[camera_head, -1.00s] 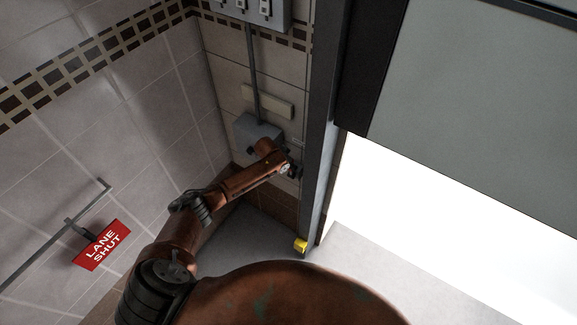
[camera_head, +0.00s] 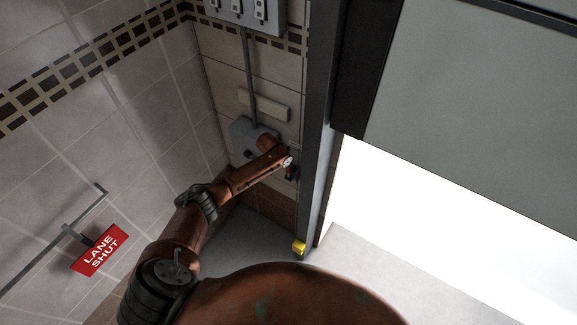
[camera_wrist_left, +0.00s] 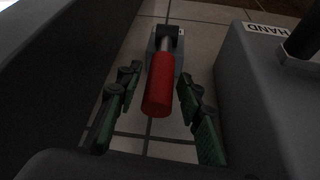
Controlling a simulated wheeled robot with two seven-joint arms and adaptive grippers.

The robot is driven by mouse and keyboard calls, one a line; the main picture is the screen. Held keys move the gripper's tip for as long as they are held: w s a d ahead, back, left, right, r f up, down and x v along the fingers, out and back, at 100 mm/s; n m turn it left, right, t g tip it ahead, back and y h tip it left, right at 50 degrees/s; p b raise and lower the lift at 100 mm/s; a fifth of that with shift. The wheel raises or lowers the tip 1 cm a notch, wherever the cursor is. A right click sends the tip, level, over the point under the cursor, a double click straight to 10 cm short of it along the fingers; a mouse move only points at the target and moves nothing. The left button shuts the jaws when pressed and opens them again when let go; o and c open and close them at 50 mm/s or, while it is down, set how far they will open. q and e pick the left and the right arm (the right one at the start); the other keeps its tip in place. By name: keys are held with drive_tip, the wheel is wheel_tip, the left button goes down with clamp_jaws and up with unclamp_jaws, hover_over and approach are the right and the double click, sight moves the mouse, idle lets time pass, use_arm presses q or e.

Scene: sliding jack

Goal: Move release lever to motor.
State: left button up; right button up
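My left gripper (camera_wrist_left: 158,98) is open, with one green-padded finger on each side of the red grip and visible gaps to both. In the head view my left gripper (camera_head: 291,170) is low on the wall beside the door frame, with a bit of red showing at it. A grey box (camera_wrist_left: 262,85) marked "HAND" is to the right in the wrist view. My right gripper is out of view.
A grey wall box (camera_head: 241,130) with a conduit sits beside my left forearm. The dark door post (camera_head: 318,150) stands just right of the gripper. A red "LANE SHUT" sign (camera_head: 100,250) hangs on a rail at left. A yellow block (camera_head: 299,247) is at the post's foot.

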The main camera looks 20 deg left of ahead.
use_arm(q)
drive_tip(key=shift+o, duration=0.2)
drive_tip(key=shift+s, duration=0.1)
drive_tip(key=shift+r, duration=0.1)
drive_tip(key=v, duration=1.2)
